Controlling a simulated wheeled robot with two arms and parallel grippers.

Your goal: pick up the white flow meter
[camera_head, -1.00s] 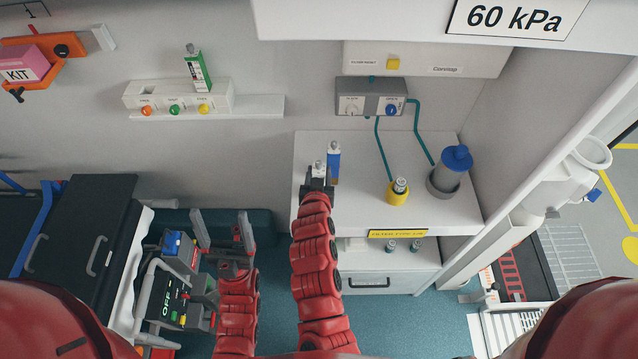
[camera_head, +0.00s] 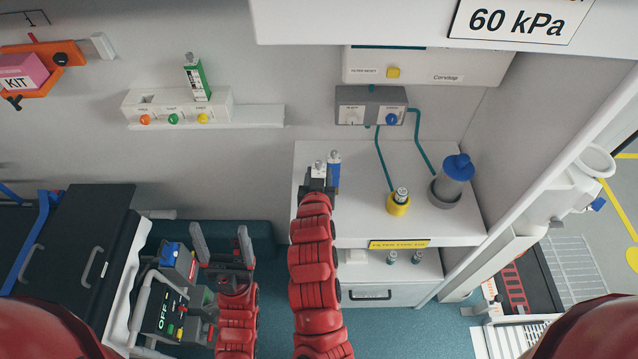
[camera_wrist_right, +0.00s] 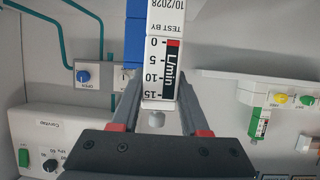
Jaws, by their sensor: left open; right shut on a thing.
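The white flow meter (camera_head: 318,168) stands upright at the left end of the white counter (camera_head: 365,222). In the right wrist view the white flow meter (camera_wrist_right: 164,62) shows an L/min scale and a "TEST BY 10/2028" label. My right gripper (camera_head: 317,180) is shut on it, with a finger on each side in the wrist view (camera_wrist_right: 160,100). A blue flow meter (camera_head: 334,170) stands close beside it, and its blue body shows partly behind the white one in the wrist view (camera_wrist_right: 133,45). My left gripper (camera_head: 221,245) is open and empty, lower left of the counter.
A grey outlet box (camera_head: 371,108) with hoses is on the wall behind. A wall rail unit (camera_head: 178,108) holds a green flow meter (camera_head: 196,78).

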